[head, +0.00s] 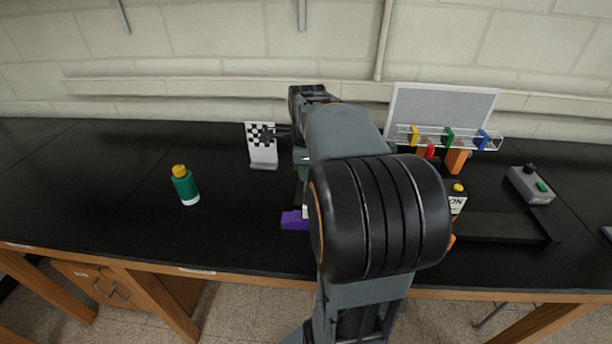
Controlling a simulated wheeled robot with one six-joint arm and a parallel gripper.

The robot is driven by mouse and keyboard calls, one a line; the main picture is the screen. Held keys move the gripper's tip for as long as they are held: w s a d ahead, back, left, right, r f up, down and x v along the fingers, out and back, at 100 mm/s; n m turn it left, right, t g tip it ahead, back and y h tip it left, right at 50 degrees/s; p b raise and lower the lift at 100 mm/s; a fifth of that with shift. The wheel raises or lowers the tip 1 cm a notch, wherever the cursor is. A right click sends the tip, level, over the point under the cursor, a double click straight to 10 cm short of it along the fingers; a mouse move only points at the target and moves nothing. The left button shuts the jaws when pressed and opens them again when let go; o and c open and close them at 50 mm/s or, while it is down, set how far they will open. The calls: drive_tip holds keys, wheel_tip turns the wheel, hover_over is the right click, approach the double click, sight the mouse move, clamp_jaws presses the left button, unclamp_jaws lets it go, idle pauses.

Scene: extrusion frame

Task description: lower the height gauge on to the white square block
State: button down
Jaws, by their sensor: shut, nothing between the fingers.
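I cannot make out the height gauge or the white square block for certain. My arm covers the middle of the bench. Beside the arm's left edge a narrow green part (303,173) shows, and below it a small white patch next to a purple block (293,221). The rest of these things is hidden behind my arm.
The checkered panel (262,147) stands upright near the back. A green bottle (186,186) with a yellow cap stands left. Right of my arm are a clear rail with coloured clips (449,136), a grey board (440,108) and a grey switch box (531,185).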

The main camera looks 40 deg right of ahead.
wheel_tip(320, 180, up, 6)
drive_tip(key=p, duration=0.4)
idle(0.6)
drive_tip(key=n, duration=0.3)
drive_tip(key=shift+w+d+f, duration=0.1)
drive_tip(key=shift+w+f, duration=0.1)
drive_tip(key=n, duration=0.1)
drive_tip(key=f+n, duration=0.1)
drive_tip(key=n, duration=0.1)
drive_tip(key=f+n, duration=0.1)
drive_tip(key=n, duration=0.1)
drive_tip(key=shift+s+a+f+t, duration=0.15)
drive_tip(key=shift+s+a+t, duration=0.1)
drive_tip(key=shift+a+t, duration=0.1)
drive_tip(key=s+a+f+n+t, duration=0.1)
drive_tip(key=s+a+n+t, duration=0.1)
drive_tip(key=a+n, duration=0.6)
drive_tip(key=s+a+n+t, duration=0.1)
drive_tip(key=s+a+n, duration=0.3)
drive_tip(key=a+n, duration=0.5)
drive_tip(key=shift+s+a+f+n+t, duration=0.25)
drive_tip(key=shift+s+f+n+t, duration=0.15)
drive_tip(key=shift+n, duration=0.5)
